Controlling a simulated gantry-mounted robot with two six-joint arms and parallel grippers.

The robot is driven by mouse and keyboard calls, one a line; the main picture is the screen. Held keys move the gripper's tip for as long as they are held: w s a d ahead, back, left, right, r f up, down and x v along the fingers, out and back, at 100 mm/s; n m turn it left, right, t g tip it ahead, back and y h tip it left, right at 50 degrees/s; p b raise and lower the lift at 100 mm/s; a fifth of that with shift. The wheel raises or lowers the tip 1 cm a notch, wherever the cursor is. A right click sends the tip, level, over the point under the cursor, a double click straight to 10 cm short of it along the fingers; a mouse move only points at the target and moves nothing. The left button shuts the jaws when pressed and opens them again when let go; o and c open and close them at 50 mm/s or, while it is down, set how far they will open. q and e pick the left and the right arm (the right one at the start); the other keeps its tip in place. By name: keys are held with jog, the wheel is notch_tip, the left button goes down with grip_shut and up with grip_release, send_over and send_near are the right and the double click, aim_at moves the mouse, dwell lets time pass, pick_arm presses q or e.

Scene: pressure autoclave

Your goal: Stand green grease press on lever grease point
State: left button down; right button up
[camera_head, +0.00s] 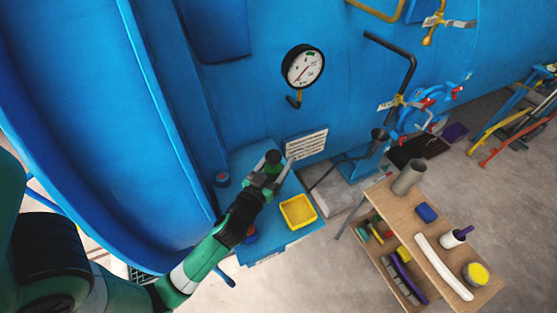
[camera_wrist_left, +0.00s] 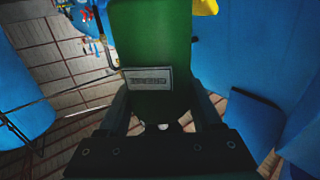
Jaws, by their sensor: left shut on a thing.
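My left gripper (camera_head: 268,178) is shut on the green grease press (camera_head: 273,158), above the blue ledge (camera_head: 240,160) beside the autoclave. In the left wrist view the grease press (camera_wrist_left: 151,45) is a dark green body with a pale label, between the two fingers (camera_wrist_left: 160,108). A small light round tip shows below it. A thin dark lever rod (camera_head: 325,172) lies to the right of the gripper in the head view. I cannot make out the lever grease point for certain. My right gripper is not in view.
A yellow tray (camera_head: 298,212) sits on the ledge just right of the gripper. A wooden shelf table (camera_head: 400,215) with several containers stands at the right. A pressure gauge (camera_head: 303,67) and a sign plate (camera_head: 306,144) are on the blue autoclave wall. Grey floor lies between ledge and table.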

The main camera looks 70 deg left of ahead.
aim_at(279, 154)
pick_arm(q)
grip_release()
notch_tip(279, 154, up, 3)
jog(key=shift+r+p, duration=0.1)
jog(key=shift+p, duration=0.5)
jog(key=s+d+r+p, duration=0.9)
jog(key=d+r+p, duration=0.1)
jog(key=p, duration=0.1)
jog(key=shift+s+d, duration=0.2)
